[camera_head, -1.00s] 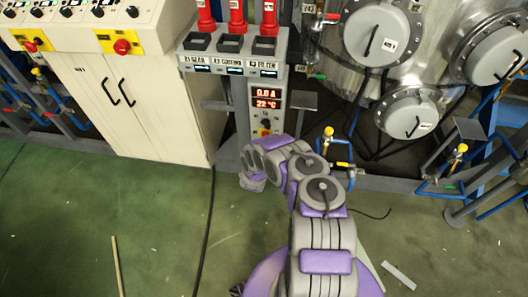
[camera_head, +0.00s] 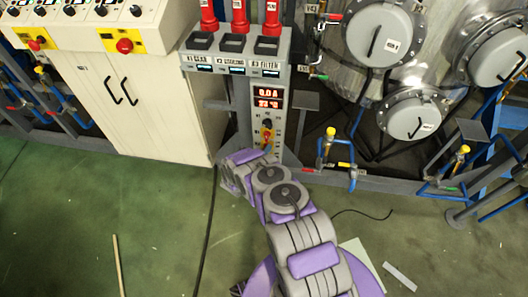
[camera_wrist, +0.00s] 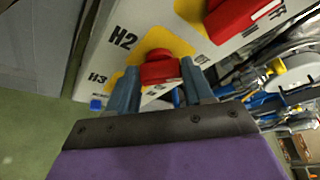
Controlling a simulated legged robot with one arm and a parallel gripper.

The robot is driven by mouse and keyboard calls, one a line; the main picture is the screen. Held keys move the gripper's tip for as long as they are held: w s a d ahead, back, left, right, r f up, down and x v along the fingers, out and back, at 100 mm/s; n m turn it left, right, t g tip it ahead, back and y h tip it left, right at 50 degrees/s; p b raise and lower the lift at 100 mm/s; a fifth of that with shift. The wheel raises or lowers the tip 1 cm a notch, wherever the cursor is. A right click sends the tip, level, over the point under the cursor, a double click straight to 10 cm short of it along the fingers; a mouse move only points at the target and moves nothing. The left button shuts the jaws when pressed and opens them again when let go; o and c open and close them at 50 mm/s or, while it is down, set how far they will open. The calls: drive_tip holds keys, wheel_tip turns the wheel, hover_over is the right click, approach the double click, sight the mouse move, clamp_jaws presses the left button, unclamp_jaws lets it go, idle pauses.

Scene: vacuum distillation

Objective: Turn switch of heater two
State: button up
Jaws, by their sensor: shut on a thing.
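In the wrist view, a red switch knob (camera_wrist: 160,69) sits on a yellow plate (camera_wrist: 166,38) beside the printed label H2 (camera_wrist: 122,37). My gripper (camera_wrist: 160,80) has its two blue-grey fingers on either side of this knob, shut on it. The far side of the knob is hidden. In the head view, the end of my arm reaches the foot of the grey control post (camera_head: 245,100).
Another red switch (camera_wrist: 238,16) is close at the upper right of the wrist view, and label H3 (camera_wrist: 97,78) is at the left. In the head view, a white cabinet (camera_head: 150,110) stands left of the post, with valves and blue pipes (camera_head: 335,170) to the right. The green floor in front is mostly clear.

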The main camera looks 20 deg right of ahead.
drive_tip(key=shift+w+a+n, duration=0.2)
drive_tip(key=shift+n, duration=0.2)
drive_tip(key=o, duration=1)
drive_tip(key=shift+o, duration=0.2)
drive_tip(key=shift+s, duration=0.1)
drive_tip(key=p+v, duration=0.4)
drive_tip(key=v, duration=1.3)
drive_tip(key=shift+a+f, duration=0.3)
drive_tip(key=shift+f, duration=0.05)
drive_tip(key=shift+c, duration=0.4)
